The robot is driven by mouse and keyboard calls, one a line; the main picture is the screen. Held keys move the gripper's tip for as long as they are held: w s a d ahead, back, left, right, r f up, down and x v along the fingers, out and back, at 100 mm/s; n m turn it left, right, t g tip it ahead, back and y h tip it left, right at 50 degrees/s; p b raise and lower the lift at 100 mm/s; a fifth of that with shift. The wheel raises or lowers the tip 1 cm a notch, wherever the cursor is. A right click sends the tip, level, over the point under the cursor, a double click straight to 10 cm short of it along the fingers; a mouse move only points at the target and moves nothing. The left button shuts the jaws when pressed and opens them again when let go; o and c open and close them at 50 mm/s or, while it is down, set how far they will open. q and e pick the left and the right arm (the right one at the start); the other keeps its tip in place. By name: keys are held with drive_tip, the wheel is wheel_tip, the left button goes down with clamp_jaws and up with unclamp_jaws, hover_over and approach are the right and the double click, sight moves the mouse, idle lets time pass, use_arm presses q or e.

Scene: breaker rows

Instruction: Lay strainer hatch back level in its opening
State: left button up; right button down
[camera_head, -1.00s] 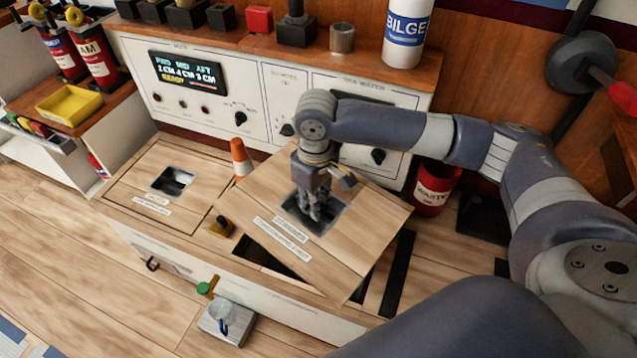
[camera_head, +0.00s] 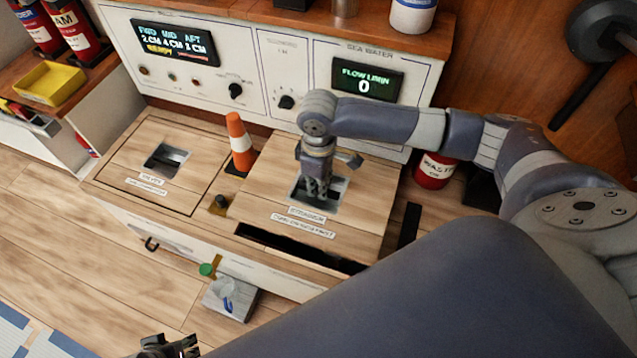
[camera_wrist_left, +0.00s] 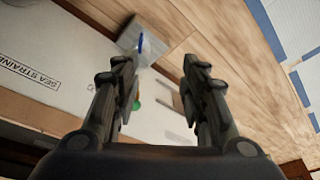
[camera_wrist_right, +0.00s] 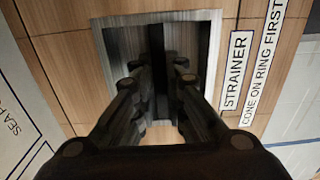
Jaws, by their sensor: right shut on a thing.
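The strainer hatch (camera_head: 360,225) is a square wooden panel with a recessed handle pocket and a strainer label. My right gripper (camera_head: 316,192) reaches down into the pocket and is shut on the handle; the right wrist view shows the fingers (camera_wrist_right: 158,85) around a dark bar. The hatch lies nearly square with its opening (camera_head: 290,247). A dark gap of the opening shows along the hatch's front edge. Whether the hatch is fully level I cannot tell. My left gripper (camera_head: 170,347) is open and empty at the bottom edge; its fingers (camera_wrist_left: 160,78) are apart in the left wrist view.
An orange cone (camera_head: 238,140) stands behind the hatch's left corner. A dark knob (camera_head: 220,203) stands left of the hatch. A second closed hatch (camera_head: 125,165) lies further left. A grey block (camera_head: 230,300) with a clear cup is on the floor in front. The control panel (camera_head: 300,70) rises behind.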

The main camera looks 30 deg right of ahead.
drive_tip(key=shift+r, duration=0.15)
drive_tip(key=shift+p, duration=0.4)
use_arm(q)
wheel_tip(320, 180, down, 5)
use_arm(e)
drive_tip(key=shift+p, duration=0.4)
wheel_tip(320, 180, down, 3)
drive_tip(key=shift+r+b, duration=0.1)
drive_tip(key=shift+b, duration=0.4)
use_arm(q)
drive_tip(key=shift+r+b, duration=0.45)
drive_tip(key=shift+r, duration=2.3)
use_arm(e)
drive_tip(key=shift+f, duration=1.55)
use_arm(q)
drive_tip(key=shift+f, duration=0.1)
drive_tip(key=shift+s+f, duration=0.1)
drive_tip(key=shift+f, duration=0.35)
